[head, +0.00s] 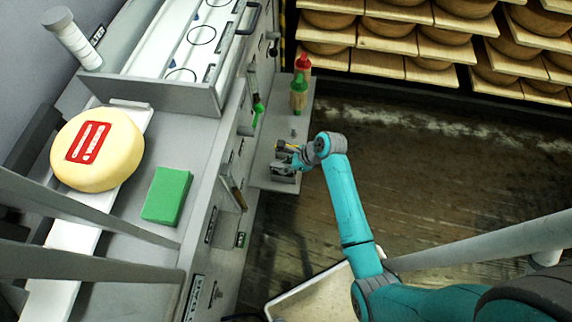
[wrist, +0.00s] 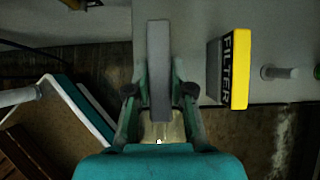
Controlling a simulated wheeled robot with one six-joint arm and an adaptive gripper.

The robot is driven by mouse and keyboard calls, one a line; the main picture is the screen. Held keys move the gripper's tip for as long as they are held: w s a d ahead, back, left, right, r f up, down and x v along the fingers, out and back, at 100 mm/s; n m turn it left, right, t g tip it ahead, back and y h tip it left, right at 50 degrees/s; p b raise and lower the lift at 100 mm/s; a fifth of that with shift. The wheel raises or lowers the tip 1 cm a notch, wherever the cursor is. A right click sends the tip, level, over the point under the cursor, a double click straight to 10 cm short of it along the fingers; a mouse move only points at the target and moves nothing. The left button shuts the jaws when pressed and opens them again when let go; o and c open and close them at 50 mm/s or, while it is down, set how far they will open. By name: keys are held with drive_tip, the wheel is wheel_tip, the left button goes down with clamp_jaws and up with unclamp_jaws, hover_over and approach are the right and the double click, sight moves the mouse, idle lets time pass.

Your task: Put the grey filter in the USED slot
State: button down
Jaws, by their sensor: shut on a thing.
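My gripper (wrist: 159,92) is shut on the grey filter (wrist: 158,50), a narrow grey slab between its fingers in the wrist view. In the head view my gripper (head: 288,160) is over the small grey side shelf (head: 270,140); the filter is hard to make out there. A yellow filter (wrist: 240,70) with a black FILTER label stands to the right of the grey one in the wrist view, apart from it. I cannot make out a slot marked USED in either view.
A peg (wrist: 280,72) sticks out beyond the yellow filter. Red and green bottles (head: 300,92) stand at the shelf's far end. The machine's side (head: 225,190) rises left of the shelf, bearing a cheese wheel (head: 120,150) and a green block (head: 166,195). A pale bin (head: 312,295) is below.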

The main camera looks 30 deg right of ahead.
drive_tip(key=shift+f, duration=1.6)
drive_tip(key=c, duration=0.9)
unclamp_jaws()
drive_tip(key=shift+c, duration=0.2)
drive_tip(key=v, duration=1.2)
